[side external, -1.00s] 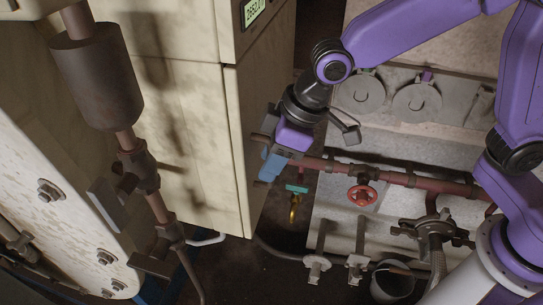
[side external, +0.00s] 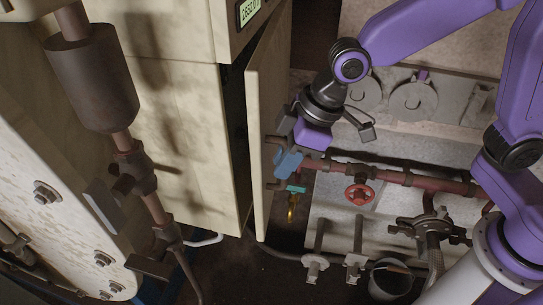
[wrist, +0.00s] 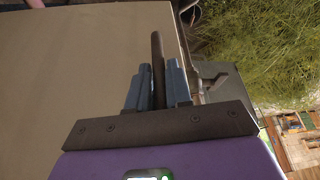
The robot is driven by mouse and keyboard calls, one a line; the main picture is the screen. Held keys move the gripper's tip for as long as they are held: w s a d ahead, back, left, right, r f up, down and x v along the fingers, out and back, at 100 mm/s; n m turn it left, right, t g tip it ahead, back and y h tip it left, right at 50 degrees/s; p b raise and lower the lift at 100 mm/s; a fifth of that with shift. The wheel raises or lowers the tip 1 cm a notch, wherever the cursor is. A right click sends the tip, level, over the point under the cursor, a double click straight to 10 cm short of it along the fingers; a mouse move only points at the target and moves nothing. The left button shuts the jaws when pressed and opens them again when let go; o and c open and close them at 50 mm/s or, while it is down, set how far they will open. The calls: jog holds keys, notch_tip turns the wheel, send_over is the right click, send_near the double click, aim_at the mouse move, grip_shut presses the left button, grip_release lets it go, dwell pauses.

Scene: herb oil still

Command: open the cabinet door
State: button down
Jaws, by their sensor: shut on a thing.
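The cream cabinet door (side external: 264,130) stands partly open on the cabinet (side external: 190,150), with a dark gap between its edge and the cabinet body in the side external view. My gripper (side external: 287,164) is at the door's outer face, its blue fingers by the handle. In the wrist view, my gripper (wrist: 158,90) has its two fingers on either side of the dark bar handle (wrist: 158,55), shut on it. The door's flat face (wrist: 80,70) fills the left of that view. The inside of the cabinet is too dark to make out.
A red pipe (side external: 400,178) with a red valve wheel (side external: 359,194) runs right of the door. A yellow-handled teal valve (side external: 296,189) hangs close below my gripper. A bucket (side external: 390,280) stands on the floor at lower right. A rusty vertical pipe (side external: 128,150) stands in the left foreground.

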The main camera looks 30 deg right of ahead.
jog(key=s+d+n+g, duration=0.1)
jog(key=s+d+n, duration=0.2)
jog(key=d, duration=0.6)
jog(key=s+d+n+g, duration=0.1)
jog(key=s+d+n, duration=0.2)
jog(key=d, duration=0.6)
jog(key=w+d+n+g, duration=0.2)
jog(key=w+d+n, duration=0.1)
jog(key=d, duration=1.4)
jog(key=shift+d+n, duration=0.15)
jog(key=shift+n, duration=0.35)
jog(key=shift+f, duration=0.1)
jog(key=c, duration=1.1)
grip_release()
jog(key=shift+w, duration=0.1)
jog(key=v, duration=1.2)
jog(key=shift+d, duration=0.1)
